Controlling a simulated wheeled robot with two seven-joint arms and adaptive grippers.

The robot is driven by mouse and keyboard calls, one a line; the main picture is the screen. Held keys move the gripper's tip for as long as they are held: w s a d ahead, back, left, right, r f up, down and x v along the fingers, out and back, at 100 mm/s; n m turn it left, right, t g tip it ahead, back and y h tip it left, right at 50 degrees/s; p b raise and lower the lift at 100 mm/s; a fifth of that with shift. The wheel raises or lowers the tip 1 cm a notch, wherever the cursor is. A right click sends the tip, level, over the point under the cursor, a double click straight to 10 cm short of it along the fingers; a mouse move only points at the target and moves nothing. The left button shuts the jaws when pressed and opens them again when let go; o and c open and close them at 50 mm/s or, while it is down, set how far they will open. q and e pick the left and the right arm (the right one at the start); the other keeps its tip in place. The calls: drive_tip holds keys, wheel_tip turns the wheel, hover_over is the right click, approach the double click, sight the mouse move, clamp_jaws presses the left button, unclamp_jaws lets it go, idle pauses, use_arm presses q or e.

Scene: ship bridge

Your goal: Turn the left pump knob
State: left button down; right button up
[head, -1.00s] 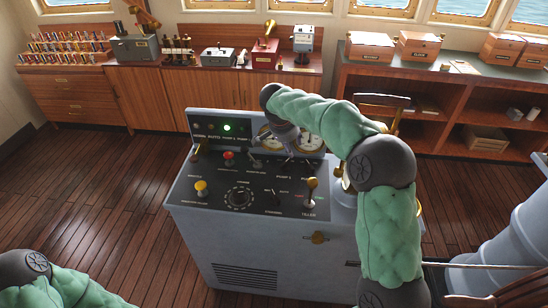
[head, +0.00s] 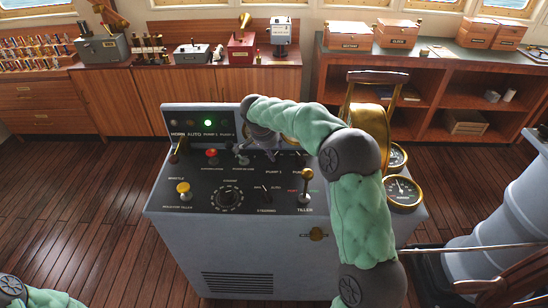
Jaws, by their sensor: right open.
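The grey console (head: 165,215) stands in the middle of the head view, with a black control panel on its sloping top. Labels for pump 1 and pump 2 are on the panel's right part. The left pump knob (head: 271,157) is just above the pump 1 label, small and mostly hidden by my gripper. My right gripper (head: 269,150) is over the panel, pointing down at this knob, with its jaws open. I cannot tell whether it touches the knob. My right arm hides the panel's right side. My left gripper is out of view; only part of my left arm shows at bottom left.
A yellow knob (head: 183,188), a red knob (head: 211,154), a round dial (head: 228,199) and the tiller lever (head: 306,187) surround the gripper. A green lamp (head: 208,123) is lit. Gauges (head: 403,192) sit at right. Wooden floor lies open at left.

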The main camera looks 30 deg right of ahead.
sight(275, 156)
drive_tip(key=shift+b+x, duration=0.4)
drive_tip(key=shift+x, duration=1.7)
clamp_jaws()
